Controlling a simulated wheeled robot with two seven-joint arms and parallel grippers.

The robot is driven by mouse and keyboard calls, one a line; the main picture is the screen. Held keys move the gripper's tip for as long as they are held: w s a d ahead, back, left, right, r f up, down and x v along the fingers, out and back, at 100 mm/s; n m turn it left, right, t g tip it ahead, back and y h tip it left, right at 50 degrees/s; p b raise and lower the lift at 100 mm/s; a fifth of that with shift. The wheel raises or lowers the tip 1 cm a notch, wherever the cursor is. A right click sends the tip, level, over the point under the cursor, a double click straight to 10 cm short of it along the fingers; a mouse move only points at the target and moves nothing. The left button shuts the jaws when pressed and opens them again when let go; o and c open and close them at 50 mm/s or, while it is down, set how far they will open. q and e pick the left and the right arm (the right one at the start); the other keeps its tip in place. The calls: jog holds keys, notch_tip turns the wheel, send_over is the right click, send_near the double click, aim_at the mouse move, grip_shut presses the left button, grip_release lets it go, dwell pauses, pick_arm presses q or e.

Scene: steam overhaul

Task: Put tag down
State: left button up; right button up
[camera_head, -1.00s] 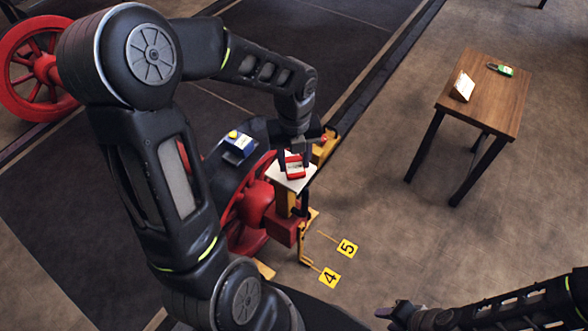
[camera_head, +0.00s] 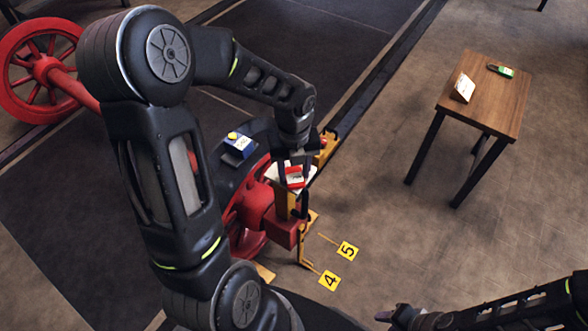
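The red and white tag (camera_head: 294,177) is between the fingers of my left gripper (camera_head: 294,175), low over a small white plate (camera_head: 308,172). The fingers stand on both sides of the tag and appear closed on it; the contact is small and partly hidden. I cannot tell whether the tag touches the plate. My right gripper (camera_head: 392,312) is at the bottom edge, away from the tag; its fingers are too dark to read.
The plate tops a red and yellow stand beside a red wheel (camera_head: 246,240). A blue box with a yellow button (camera_head: 240,145) is close on the left. A wooden table (camera_head: 490,105) stands at the right.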

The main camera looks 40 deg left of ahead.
aim_at(294, 174)
pick_arm(q)
jog(key=o, duration=0.4)
notch_tip(294, 174, up, 12)
jog(key=p, duration=0.2)
jog(key=shift+r+p, duration=0.2)
jog(key=shift+p, duration=0.1)
dwell(0.7)
